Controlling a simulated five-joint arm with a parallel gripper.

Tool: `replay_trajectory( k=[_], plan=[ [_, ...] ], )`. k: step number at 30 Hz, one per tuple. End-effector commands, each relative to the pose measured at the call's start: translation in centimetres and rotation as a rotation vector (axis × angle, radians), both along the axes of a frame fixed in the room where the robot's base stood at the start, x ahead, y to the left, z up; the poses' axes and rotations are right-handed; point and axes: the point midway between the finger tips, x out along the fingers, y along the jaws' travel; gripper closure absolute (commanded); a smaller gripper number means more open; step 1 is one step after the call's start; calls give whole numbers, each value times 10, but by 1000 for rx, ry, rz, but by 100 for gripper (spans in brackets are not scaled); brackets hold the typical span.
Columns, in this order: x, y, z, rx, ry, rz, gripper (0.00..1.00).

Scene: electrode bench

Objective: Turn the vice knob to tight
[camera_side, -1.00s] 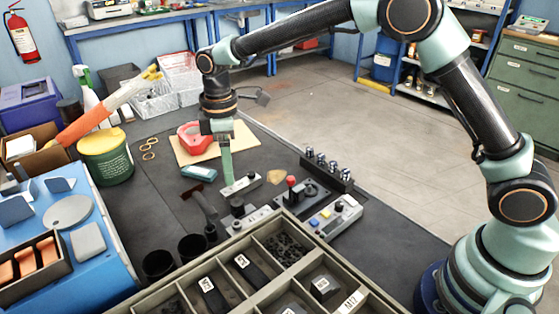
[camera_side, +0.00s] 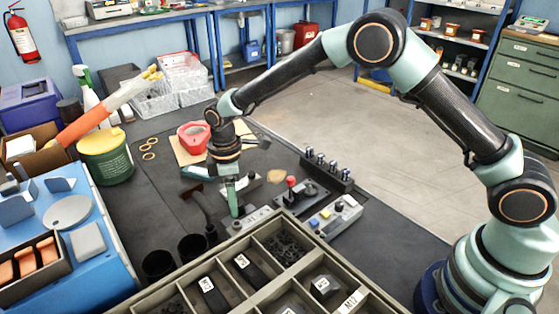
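My gripper (camera_side: 233,211) is a green, narrow shape pointing down in the middle of the bench. Its tip is at the left end of a low grey control box (camera_side: 262,214), where it covers the box's dark knob. I cannot tell whether the fingers touch that knob or whether they are open or shut. Another small grey block (camera_side: 253,181) lies just behind the gripper. A dark unit with a red-topped lever (camera_side: 291,182) and a black round knob (camera_side: 311,188) stands to the right. No label shows which knob is the vice knob.
A box with blue and yellow buttons (camera_side: 335,217) and a dark rack with several metal posts (camera_side: 327,170) stand right. A compartment tray (camera_side: 354,280) is in front. Black cups (camera_side: 158,264) and a dark curved handle (camera_side: 203,207) are left.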

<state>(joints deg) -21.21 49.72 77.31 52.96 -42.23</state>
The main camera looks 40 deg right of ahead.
Motion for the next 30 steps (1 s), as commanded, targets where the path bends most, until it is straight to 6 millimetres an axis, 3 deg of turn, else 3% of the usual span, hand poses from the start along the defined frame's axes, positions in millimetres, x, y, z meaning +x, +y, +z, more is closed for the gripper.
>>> replay_trajectory(
  k=[1,4,19,20,21,22,30],
  plan=[
    [0,0,0,0,0,0,63],
    [0,0,0,0,0,0,100],
    [0,0,0,0,1,-61,100],
    [0,0,0,0,1,-61,54],
    [0,0,1,0,0,-61,38],
    [0,0,1,0,0,-61,33],
    [1,0,0,0,0,-60,33]
  ],
)
